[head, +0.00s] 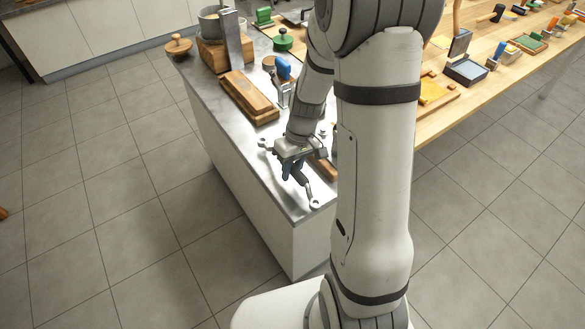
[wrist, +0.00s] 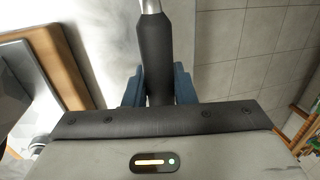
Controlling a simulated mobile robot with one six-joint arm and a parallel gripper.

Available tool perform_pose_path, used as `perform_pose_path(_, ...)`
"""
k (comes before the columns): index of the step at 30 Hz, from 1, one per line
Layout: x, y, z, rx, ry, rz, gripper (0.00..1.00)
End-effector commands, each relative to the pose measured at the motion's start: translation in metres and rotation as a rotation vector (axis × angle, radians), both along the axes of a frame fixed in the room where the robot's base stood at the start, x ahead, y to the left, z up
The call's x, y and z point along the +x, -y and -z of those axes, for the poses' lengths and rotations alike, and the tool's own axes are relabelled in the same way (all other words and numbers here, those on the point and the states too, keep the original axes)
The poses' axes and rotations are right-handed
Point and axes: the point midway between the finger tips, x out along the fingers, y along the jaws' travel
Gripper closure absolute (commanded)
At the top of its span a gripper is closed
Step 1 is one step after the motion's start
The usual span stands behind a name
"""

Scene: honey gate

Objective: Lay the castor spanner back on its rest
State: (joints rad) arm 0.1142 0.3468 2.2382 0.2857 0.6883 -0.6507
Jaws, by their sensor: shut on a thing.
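The castor spanner (head: 313,200) has a dark grip and bright metal ends. My gripper (head: 294,174) is shut on its dark grip, above the front end of the grey counter. One metal end points toward the counter's near corner, and another metal end shows on the far left side of the gripper. In the wrist view the spanner's black grip (wrist: 155,50) runs straight up between the blue fingertips of my gripper (wrist: 158,88), with bare metal at the top edge. A brown wooden piece (head: 325,168) lies just right of the gripper; I cannot tell whether it is the rest.
The wooden piece (wrist: 62,65) also shows left in the wrist view. Behind the gripper are a wooden block (head: 248,97) and a blue-handled clamp (head: 283,75). A pot (head: 209,25) stands farther back. The counter edge drops to a tiled floor (head: 110,190).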

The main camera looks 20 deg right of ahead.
Motion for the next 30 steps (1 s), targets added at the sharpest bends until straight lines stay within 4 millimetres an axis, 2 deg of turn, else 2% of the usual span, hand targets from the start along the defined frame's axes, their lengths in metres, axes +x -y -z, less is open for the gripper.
perform_pose_path(13,0.0,0.001,0.001,0.0,0.001,0.001,1.0)
perform_pose_path(30,0.0,0.001,0.012,0.0,0.001,0.002,1.0)
